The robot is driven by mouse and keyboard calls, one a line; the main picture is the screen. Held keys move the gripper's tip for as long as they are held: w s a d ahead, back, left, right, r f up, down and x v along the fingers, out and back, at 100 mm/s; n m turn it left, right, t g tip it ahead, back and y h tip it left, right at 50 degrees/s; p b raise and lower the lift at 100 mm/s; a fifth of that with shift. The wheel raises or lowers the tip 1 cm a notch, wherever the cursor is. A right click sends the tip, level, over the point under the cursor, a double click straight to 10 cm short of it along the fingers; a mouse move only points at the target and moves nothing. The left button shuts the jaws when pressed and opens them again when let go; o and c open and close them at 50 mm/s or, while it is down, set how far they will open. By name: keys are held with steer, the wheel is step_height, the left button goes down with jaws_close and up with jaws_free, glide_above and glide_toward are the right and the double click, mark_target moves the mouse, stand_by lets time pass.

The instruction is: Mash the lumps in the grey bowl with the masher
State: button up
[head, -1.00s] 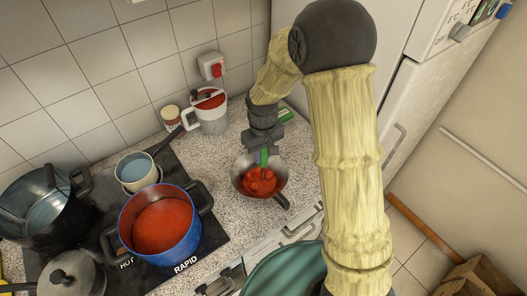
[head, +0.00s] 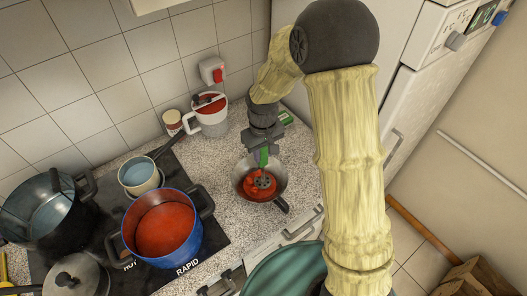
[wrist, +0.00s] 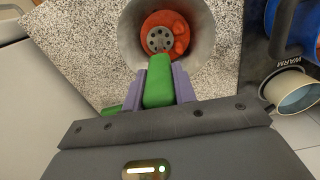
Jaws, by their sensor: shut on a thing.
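The grey bowl (head: 283,180) stands on the speckled counter, its short handle pointing to the lower right. Red lumps in red mash (head: 249,187) lie in it; the wrist view shows rounded lumps (wrist: 181,42) on the right side. My gripper (head: 263,150) is above the bowl, shut on the masher's green handle (wrist: 158,82). The masher's dark, holed disc (wrist: 159,40) is inside the bowl, over the red mash. It also shows in the head view (head: 263,182). I cannot tell whether the disc touches the mash.
A blue pot (head: 189,244) of red sauce, a dark pot (head: 30,222) and a small cream pan (head: 138,188) stand on the hob at left. A white jug (head: 214,127) and a small jar (head: 172,117) stand behind.

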steer(key=shift+r, duration=0.1)
steer(key=shift+w+a+r+p, duration=0.2)
steer(key=shift+r+p, duration=0.25)
steer(key=shift+p, duration=0.6)
steer(key=shift+w+a+r+p, duration=0.15)
steer(key=shift+a+r+p, duration=0.25)
steer(key=shift+p, duration=0.8)
steer(key=shift+f+b, duration=1.65)
steer(key=shift+f, duration=0.75)
steer(key=shift+r, duration=0.1)
steer(key=shift+r+p, duration=1.05)
steer(key=shift+r, duration=0.4)
